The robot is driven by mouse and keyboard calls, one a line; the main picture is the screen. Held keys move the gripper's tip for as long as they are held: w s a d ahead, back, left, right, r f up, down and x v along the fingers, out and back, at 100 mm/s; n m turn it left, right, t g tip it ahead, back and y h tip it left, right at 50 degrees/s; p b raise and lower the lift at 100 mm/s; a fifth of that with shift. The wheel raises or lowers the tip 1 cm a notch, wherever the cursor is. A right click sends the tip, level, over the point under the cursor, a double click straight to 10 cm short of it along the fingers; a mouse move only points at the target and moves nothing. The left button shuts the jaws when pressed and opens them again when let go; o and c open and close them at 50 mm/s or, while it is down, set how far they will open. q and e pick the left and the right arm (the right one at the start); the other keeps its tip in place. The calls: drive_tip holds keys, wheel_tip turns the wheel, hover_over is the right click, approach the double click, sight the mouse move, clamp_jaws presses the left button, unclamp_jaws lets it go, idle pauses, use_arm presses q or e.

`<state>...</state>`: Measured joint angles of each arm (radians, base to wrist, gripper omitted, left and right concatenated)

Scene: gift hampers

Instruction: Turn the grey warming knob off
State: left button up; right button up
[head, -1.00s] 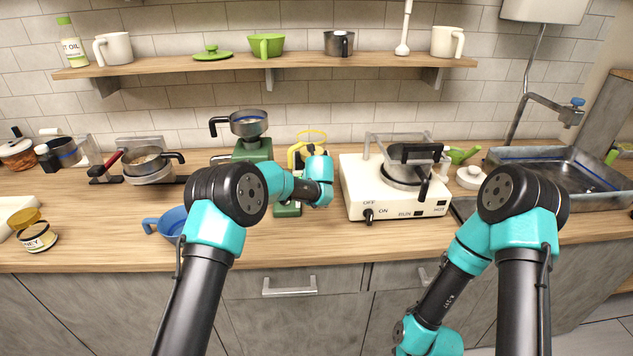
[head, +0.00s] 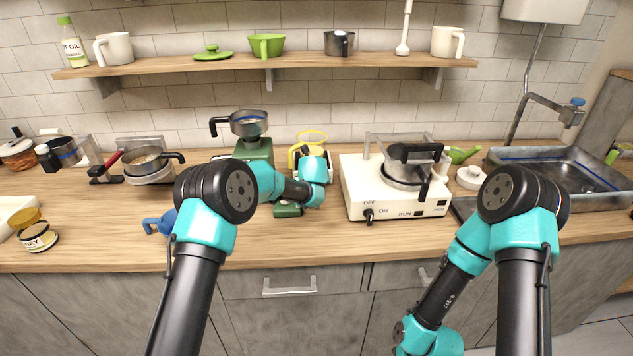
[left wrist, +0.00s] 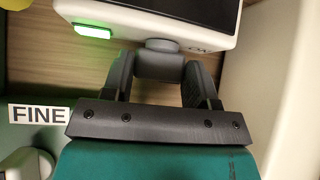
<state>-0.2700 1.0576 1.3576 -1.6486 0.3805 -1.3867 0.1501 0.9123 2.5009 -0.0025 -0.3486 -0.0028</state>
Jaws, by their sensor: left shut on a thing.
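In the left wrist view, the grey warming knob (left wrist: 160,64) is on the edge of a white unit (left wrist: 145,14). A green light (left wrist: 92,30) glows on the same unit. My left gripper (left wrist: 158,72) is shut on the knob, one dark finger on each side. In the head view, my left gripper (head: 311,158) is at the back of the counter by a yellow mug, and my own arm hides the knob. My right gripper is not in view; only its arm shows.
A green machine labelled FINE (left wrist: 38,113) lies close on the left in the wrist view. A white stove (head: 395,203) with a black knob (head: 369,214) stands right of my left arm.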

use_arm(q)
drive_tip(key=shift+a+n+h, duration=0.25)
drive_tip(key=shift+n+h, duration=0.25)
drive_tip(key=shift+h, duration=0.4)
drive_tip(key=shift+d, duration=0.1)
drive_tip(key=o, duration=0.9)
drive_tip(key=v, duration=1.7)
drive_tip(key=shift+s, duration=0.25)
